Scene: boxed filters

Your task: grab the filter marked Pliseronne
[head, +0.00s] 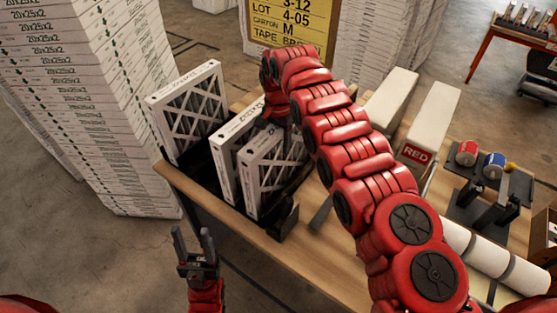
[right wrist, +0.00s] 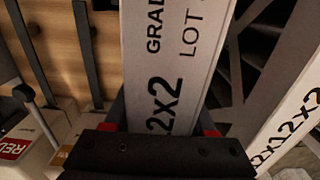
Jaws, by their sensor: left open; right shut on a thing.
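White cardboard-framed filters stand on edge in a dark rack on the table: one at the back left (head: 190,110), a middle one (head: 228,140) and a front one (head: 265,170). The name Pliseronne is not readable on any. My right gripper (right wrist: 163,118) is shut on the edge of a white filter (right wrist: 170,50) printed with "GRAD", "LOT" and "2x2"; it seems to be the front one. In the head view my right arm hides part of this grip. My left gripper (head: 192,242) is open and empty, low in front of the table edge.
Another filter (right wrist: 290,120) stands close to the right of the held one in the right wrist view. A white box marked RED (head: 420,140), rolls (head: 490,255) and a stand with coloured spools (head: 490,165) are on the right. Tall carton stacks (head: 100,100) rise at left.

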